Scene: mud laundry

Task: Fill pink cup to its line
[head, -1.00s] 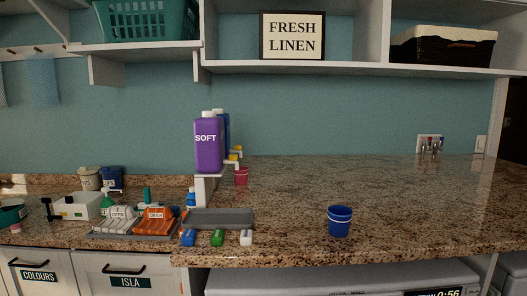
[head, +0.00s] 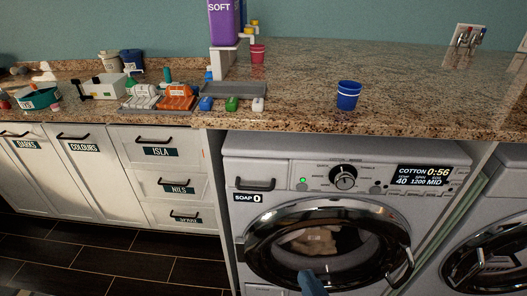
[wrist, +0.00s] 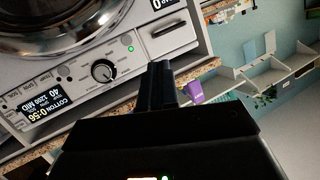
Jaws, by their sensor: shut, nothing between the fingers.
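The pink cup (head: 257,53) stands upright on the granite counter, just right of the dispenser stand, in the head view. It is small there, so its line and contents cannot be made out. The purple SOFT bottle (head: 224,22) sits on a white stand (head: 223,62) beside it, its top cut off by the frame. In the wrist view the bottle shows small and tilted (wrist: 194,91). My gripper (wrist: 160,68) is shut and empty, in front of the washing machine and away from the cup.
A blue cup (head: 348,95) stands near the counter's front edge. A grey tray (head: 234,90) lies before the stand, with blue, green and white small items along its front. The washing machine (head: 270,170) is under the counter. The counter's right side is mostly clear.

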